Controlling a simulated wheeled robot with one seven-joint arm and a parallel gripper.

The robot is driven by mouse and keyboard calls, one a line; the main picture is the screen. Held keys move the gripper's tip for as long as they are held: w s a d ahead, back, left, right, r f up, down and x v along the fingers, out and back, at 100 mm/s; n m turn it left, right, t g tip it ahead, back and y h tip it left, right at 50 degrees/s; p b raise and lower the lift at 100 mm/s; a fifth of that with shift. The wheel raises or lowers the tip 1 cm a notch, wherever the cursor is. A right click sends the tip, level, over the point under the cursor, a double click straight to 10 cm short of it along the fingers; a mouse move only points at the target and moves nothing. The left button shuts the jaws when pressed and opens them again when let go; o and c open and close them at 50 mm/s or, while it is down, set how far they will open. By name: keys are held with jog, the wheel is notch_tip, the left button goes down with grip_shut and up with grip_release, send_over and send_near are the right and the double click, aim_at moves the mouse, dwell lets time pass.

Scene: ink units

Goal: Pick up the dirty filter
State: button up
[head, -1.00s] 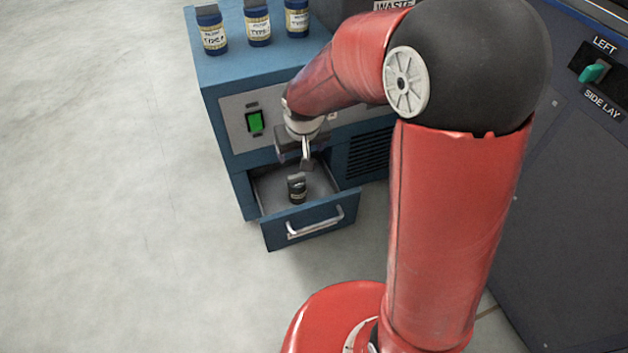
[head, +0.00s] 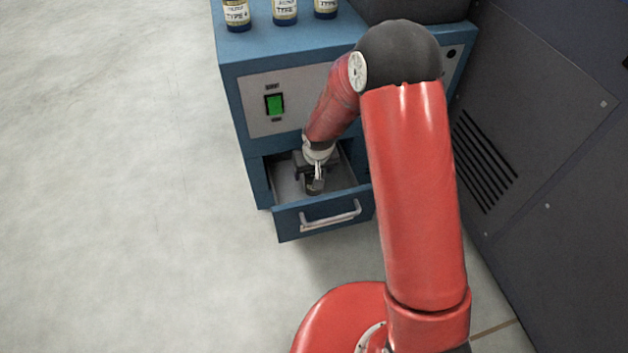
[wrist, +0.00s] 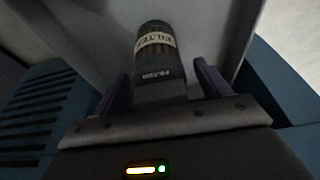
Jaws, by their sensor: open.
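The dirty filter is a small dark cylinder with a pale label band, standing in the open drawer. It shows in the wrist view (wrist: 157,60) between the two fingers of my gripper (wrist: 155,88). The fingers are open, one on each side of it, with a gap on at least the left side. In the head view my gripper (head: 315,183) is down inside the drawer (head: 320,222) and hides most of the filter (head: 312,190).
The drawer is pulled out of a blue cabinet (head: 235,90) with a green switch (head: 274,104). Several labelled bottles (head: 285,10) stand on top. A dark machine (head: 560,150) is at the right. Clear floor lies at the left.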

jog(key=shift+w+f, duration=0.1)
jog(key=shift+f, duration=0.15)
jog(key=c, duration=1.1)
jog(key=shift+o, duration=0.2)
